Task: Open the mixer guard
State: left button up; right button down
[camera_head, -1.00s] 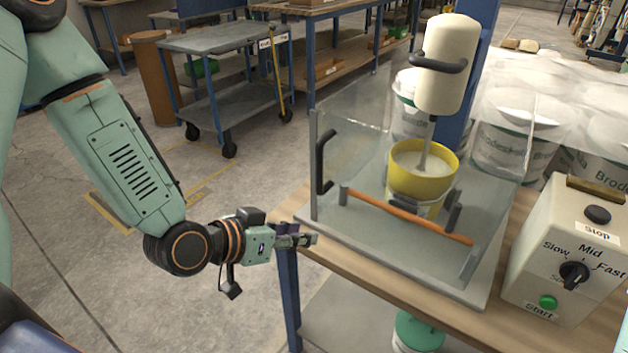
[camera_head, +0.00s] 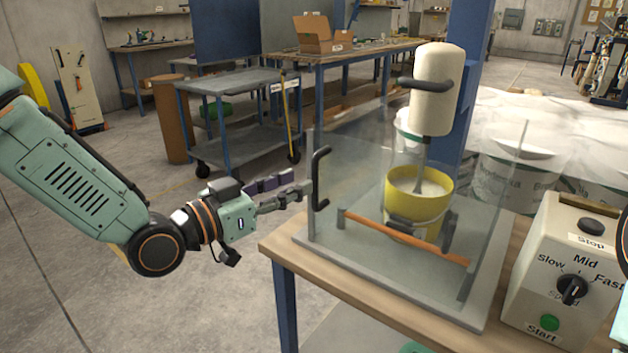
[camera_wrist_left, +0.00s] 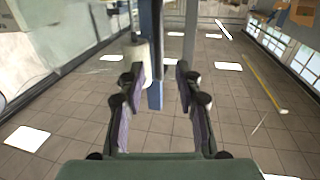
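The mixer guard (camera_head: 350,155) is a clear box-like shield around the mixer, with a black handle (camera_head: 319,178) on its left side and an orange bar (camera_head: 405,238) low across its front. It looks closed. Inside it, a yellow bucket (camera_head: 418,205) stands under the cream mixer head (camera_head: 433,88). My left gripper (camera_head: 298,183) is just left of the handle, its fingers pointing at it. In the left wrist view its fingers (camera_wrist_left: 160,74) are apart with nothing between them. I cannot tell whether a fingertip touches the handle. My right gripper is not in view.
A control box (camera_head: 565,270) with a speed knob and Start and Stop buttons stands right of the guard on the wooden table (camera_head: 285,248). White tubs (camera_head: 505,175) are behind. A grey cart (camera_head: 235,85) stands back left. The floor on the left is clear.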

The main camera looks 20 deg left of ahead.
aim_at(312, 176)
pick_arm(q)
jog(key=shift+w+d+b, duration=0.3)
jog(key=shift+w+d, duration=0.15)
jog(key=shift+d, duration=0.1)
jog(key=shift+b+x, duration=0.6)
jog(key=shift+x, duration=1.35)
jog(key=shift+w, duration=0.35)
jog(key=shift+d, duration=0.1)
grip_shut()
